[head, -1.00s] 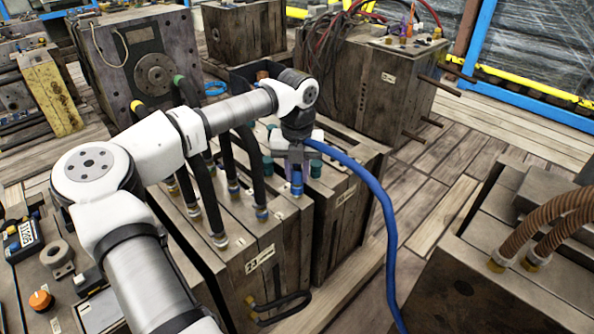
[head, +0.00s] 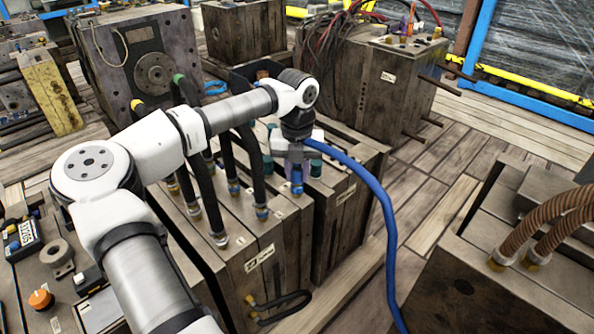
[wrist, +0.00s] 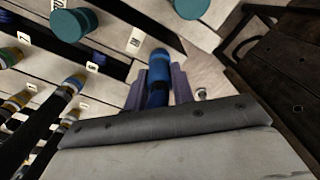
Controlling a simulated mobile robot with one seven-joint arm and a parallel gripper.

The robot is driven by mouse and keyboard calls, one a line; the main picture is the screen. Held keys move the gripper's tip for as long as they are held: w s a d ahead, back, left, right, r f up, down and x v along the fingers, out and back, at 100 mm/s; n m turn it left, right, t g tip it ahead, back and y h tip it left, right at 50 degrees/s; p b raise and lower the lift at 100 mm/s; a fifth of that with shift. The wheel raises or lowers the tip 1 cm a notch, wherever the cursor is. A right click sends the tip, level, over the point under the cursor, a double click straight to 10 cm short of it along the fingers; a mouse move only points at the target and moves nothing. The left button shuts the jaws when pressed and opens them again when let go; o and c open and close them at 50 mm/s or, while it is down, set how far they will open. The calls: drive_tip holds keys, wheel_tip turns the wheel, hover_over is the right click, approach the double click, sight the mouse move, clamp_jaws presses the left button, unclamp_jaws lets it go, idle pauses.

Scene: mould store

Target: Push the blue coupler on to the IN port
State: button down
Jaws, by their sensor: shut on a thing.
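The blue coupler (head: 297,187) is on the end of the blue hose (head: 385,215), at the top of the mould block under my wrist. It also shows in the wrist view (wrist: 158,66), upright between two purple fingers. My gripper (head: 297,172) is shut on the coupler; its fingers (wrist: 161,84) lie on either side of it. The IN port is not clearly visible. The coupler and fingers cover the spot below, and I cannot tell whether the coupler touches a port.
Teal caps (head: 316,168) stand close to the coupler, also in the wrist view (wrist: 73,23). Black hoses (head: 255,175) with blue and brass fittings rise to the left. Another mould with brown hoses (head: 545,220) stands at right. Wooden floor (head: 440,215) lies between.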

drive_tip(key=c, duration=1.1)
unclamp_jaws()
wheel_tip(320, 180, up, 14)
drive_tip(key=p, duration=0.2)
drive_tip(key=shift+f, duration=0.15)
